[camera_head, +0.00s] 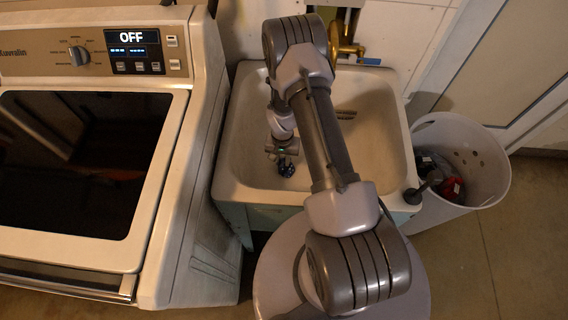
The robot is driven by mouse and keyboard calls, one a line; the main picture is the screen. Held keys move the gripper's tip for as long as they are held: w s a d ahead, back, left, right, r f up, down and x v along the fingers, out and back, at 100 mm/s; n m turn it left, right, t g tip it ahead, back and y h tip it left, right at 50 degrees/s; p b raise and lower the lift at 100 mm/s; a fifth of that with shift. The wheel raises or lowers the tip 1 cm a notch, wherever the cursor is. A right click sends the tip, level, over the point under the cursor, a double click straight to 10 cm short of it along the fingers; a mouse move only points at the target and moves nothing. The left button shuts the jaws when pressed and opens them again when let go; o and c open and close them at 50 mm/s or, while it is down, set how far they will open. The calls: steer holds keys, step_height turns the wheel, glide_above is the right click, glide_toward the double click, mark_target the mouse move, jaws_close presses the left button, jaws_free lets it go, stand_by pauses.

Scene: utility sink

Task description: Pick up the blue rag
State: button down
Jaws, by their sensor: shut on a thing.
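My gripper (284,156) is inside the utility sink (226,165), on its left side. A small dark blue thing, which looks like the blue rag (287,170), is at the fingertips. My gripper is shut on it. The rag is small in this view and partly hidden by the fingers. I cannot tell whether it touches the sink's bottom. My arm crosses over the sink and hides part of its middle.
A washing machine (205,130) with an "OFF" display stands close on the left. A white laundry basket (480,165) with dark and red cloth stands on the right. A brass faucet (345,42) is at the back of the sink. Floor (500,260) is clear at the lower right.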

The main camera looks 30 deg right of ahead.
step_height(320, 180, up, 10)
steer(key=p, duration=0.4)
step_height(320, 180, up, 20)
steer(key=r+p, duration=0.1)
steer(key=p, duration=1.9)
glide_above(283, 161)
steer(key=shift+w+f, duration=0.1)
steer(key=shift+f, duration=0.2)
